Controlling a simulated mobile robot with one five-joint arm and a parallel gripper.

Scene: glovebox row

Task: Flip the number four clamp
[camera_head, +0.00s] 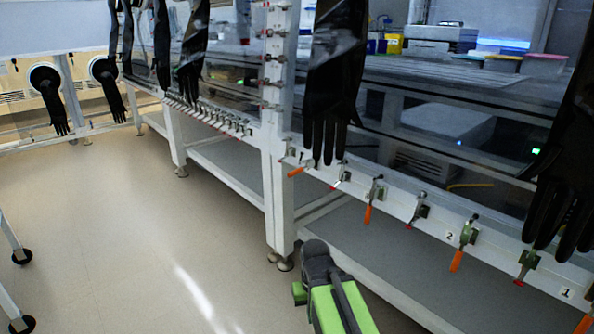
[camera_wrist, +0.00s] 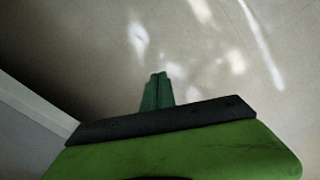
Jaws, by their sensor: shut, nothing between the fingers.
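A row of clamps runs along the white lower rail (camera_head: 490,234) of the glovebox in the head view. Some have orange handles hanging down: one far left (camera_head: 296,171), one in the middle (camera_head: 368,213), one farther right (camera_head: 456,260) and one at the bottom right corner (camera_head: 584,324). Smaller red-tipped clamps sit between them. I can read labels 2 (camera_head: 449,236) and 1 (camera_head: 567,293); no label 4 is legible, so I cannot tell which clamp is number four. My gripper (camera_wrist: 158,76) is shut and empty in the wrist view, with floor beyond its fingers. It touches no clamp there.
Black gloves hang in front of the rail, one at the centre (camera_head: 330,110) and one at right (camera_head: 565,205). A white post (camera_head: 278,150) stands left of my arm. A grey lower shelf (camera_head: 400,255) lies under the rail. The beige floor (camera_head: 120,230) at left is open.

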